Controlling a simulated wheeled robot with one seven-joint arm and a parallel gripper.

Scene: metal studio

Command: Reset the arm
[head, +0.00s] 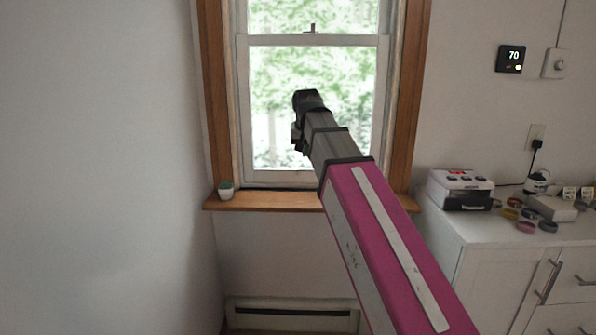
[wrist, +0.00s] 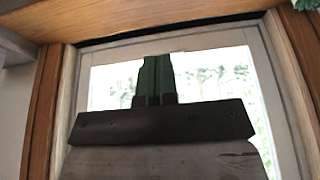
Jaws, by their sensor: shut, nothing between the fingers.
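My arm reaches forward from the lower right in the head view, with a magenta link and dark grey segments. Its dark end is in front of the window (head: 264,120), and the fingers cannot be made out there. In the wrist view my gripper (wrist: 155,62) shows as two dark green fingers side by side against the bright window pane (wrist: 205,70). They are shut with nothing between them.
A wooden sill (head: 270,201) holds a small potted plant (head: 226,189) at its left end. At right, a white cabinet (head: 500,255) carries a box (head: 461,190) and several small items. A baseboard heater (head: 290,314) runs below the window. A bare wall (head: 100,150) fills the left.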

